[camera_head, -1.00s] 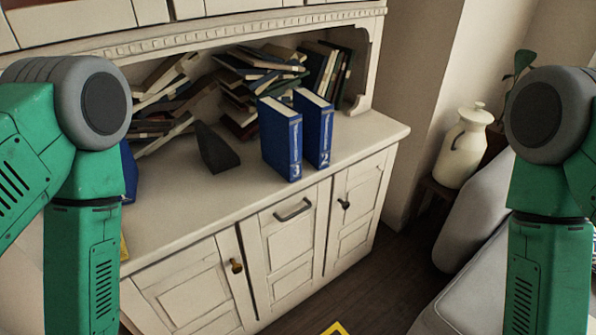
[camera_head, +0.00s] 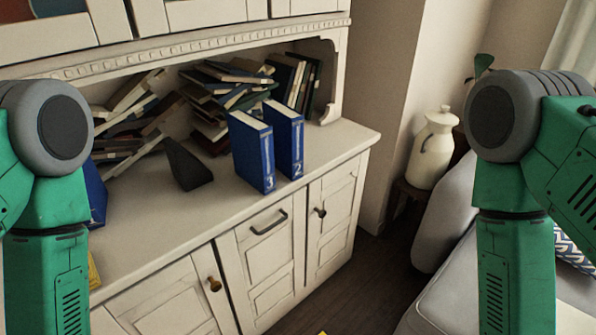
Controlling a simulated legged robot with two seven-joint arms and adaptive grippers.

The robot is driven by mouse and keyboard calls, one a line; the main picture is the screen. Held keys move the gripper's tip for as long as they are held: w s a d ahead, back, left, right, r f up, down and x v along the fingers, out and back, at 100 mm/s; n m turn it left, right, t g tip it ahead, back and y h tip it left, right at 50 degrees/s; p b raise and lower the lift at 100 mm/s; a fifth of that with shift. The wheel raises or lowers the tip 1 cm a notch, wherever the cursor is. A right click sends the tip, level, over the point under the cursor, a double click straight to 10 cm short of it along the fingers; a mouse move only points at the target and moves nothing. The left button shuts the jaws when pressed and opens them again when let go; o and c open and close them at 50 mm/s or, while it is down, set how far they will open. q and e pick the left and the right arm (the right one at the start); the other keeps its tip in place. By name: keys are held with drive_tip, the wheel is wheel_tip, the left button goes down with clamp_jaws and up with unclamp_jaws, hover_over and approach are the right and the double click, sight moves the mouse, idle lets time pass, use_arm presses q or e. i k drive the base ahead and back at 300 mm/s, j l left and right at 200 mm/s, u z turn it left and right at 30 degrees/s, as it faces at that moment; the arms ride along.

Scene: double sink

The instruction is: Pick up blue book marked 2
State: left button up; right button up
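The blue book marked 2 (camera_head: 289,142) stands upright on the white cabinet top, its spine with the number facing me. A blue book marked 3 (camera_head: 257,155) stands upright just to its left, and the two look close together or touching. Another blue object, probably a book (camera_head: 96,196), is partly hidden behind my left arm at the left. My left and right arms show at the two sides of the view, but both grippers are outside the picture.
A dark wedge-shaped object (camera_head: 187,166) sits left of the books. Piles of books (camera_head: 225,95) fill the shelf behind. A white jug (camera_head: 432,150) stands to the right beside a grey sofa (camera_head: 455,240). The cabinet top (camera_head: 215,205) in front of the wedge is clear.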

sight(288, 123)
drive_tip(key=i+j+z, duration=0.1)
drive_tip(key=z, duration=0.35)
drive_tip(key=i+j+z, duration=0.25)
drive_tip(key=z, duration=0.25)
drive_tip(key=i, duration=0.05)
